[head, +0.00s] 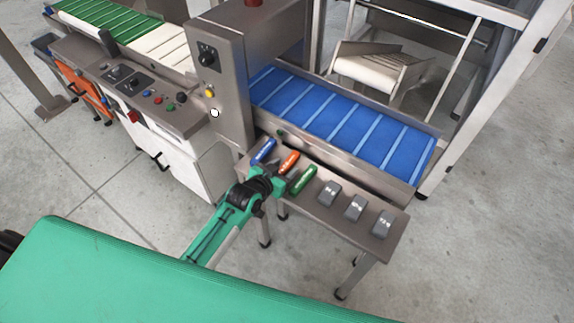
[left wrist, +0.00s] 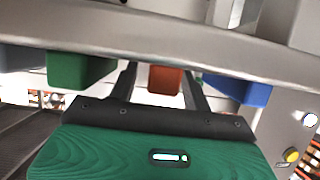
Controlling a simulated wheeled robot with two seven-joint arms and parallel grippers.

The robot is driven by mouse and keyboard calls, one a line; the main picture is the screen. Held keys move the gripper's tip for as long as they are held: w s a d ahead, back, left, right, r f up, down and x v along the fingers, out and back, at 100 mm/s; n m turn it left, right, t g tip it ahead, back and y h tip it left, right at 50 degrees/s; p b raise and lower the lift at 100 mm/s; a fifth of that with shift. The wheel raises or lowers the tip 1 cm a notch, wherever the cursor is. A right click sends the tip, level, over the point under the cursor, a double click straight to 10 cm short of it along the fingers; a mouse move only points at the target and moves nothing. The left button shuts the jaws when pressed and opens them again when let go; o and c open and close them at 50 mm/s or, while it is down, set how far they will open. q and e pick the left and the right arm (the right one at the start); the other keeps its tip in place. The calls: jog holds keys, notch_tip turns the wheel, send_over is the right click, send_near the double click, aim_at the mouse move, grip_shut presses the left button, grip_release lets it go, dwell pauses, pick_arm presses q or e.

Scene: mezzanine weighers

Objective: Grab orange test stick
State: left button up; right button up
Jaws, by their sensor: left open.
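The orange test stick (head: 290,161) lies on a small steel side table (head: 318,216), between a blue stick (head: 264,150) and a green stick (head: 303,179). My left gripper (head: 279,177) is open at the near end of the orange stick. In the left wrist view the orange stick (left wrist: 164,80) shows between the two spread fingers, with a gap on each side. The green stick (left wrist: 80,69) and the blue stick (left wrist: 238,89) are outside the fingers there. Whether the fingers reach alongside the orange stick is hard to tell. My right gripper is out of view.
Three grey weights (head: 355,207) stand along the right part of the side table. Behind the table runs a blue conveyor (head: 340,121) with a metal side rail. A steel control column (head: 222,80) rises at the left. Open floor lies right of the table.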

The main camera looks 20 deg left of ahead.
pick_arm(q)
jog(key=shift+w, duration=0.1)
jog(key=c, duration=1)
grip_shut()
